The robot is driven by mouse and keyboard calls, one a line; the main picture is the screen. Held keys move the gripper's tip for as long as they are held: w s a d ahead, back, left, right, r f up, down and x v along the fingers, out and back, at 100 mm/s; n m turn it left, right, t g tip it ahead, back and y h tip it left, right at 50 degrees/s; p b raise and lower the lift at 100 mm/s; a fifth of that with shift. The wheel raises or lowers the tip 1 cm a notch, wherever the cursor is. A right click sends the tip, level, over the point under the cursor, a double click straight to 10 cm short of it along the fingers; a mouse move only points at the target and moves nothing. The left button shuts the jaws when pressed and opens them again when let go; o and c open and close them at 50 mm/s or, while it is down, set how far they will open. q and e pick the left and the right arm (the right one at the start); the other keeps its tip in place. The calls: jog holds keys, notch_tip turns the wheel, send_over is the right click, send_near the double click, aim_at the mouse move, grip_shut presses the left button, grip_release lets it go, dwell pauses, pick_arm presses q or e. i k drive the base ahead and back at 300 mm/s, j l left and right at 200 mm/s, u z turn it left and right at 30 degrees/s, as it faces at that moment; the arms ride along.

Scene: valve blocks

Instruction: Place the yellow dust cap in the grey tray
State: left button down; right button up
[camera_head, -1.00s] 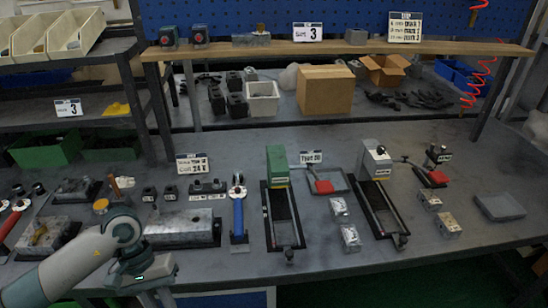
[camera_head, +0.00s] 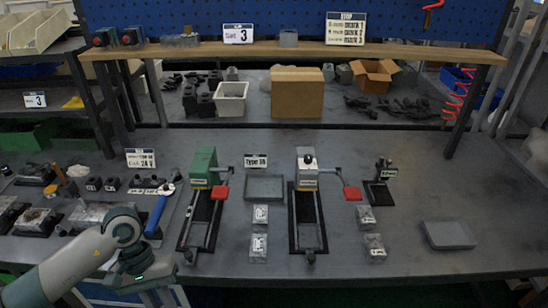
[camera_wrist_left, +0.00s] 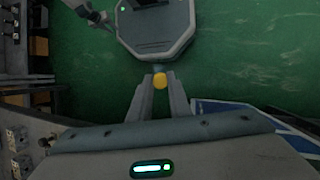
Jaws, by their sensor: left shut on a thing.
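The yellow dust cap (camera_wrist_left: 160,80) is between the fingertips of my left gripper (camera_wrist_left: 159,88) in the left wrist view, which is shut on it over the green floor. In the head view my left arm comes in from the lower left; its wrist is at the bench's front edge, and the cap is hidden there. A shallow empty grey tray (camera_head: 448,235) lies at the right of the bench, far right of my left gripper. Another grey tray (camera_head: 265,187) lies mid-bench behind small blocks. My right gripper is not in view.
Two clamp fixtures, with a green block (camera_head: 204,168) and a grey block (camera_head: 306,168), stand mid-bench with red-tipped handles. Small metal blocks (camera_head: 374,247) stand left of the right tray. A blue-handled tool (camera_head: 156,215) lies near my arm. Bench around the right tray is clear.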

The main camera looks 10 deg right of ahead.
aim_at(434, 235)
jog(key=l+u, duration=0.1)
jog(key=l, duration=0.8)
jog(key=l+u, duration=0.15)
jog(key=l, duration=0.75)
jog(key=i+l+u, duration=0.2)
jog(key=l, duration=2.3)
jog(key=k, duration=0.1)
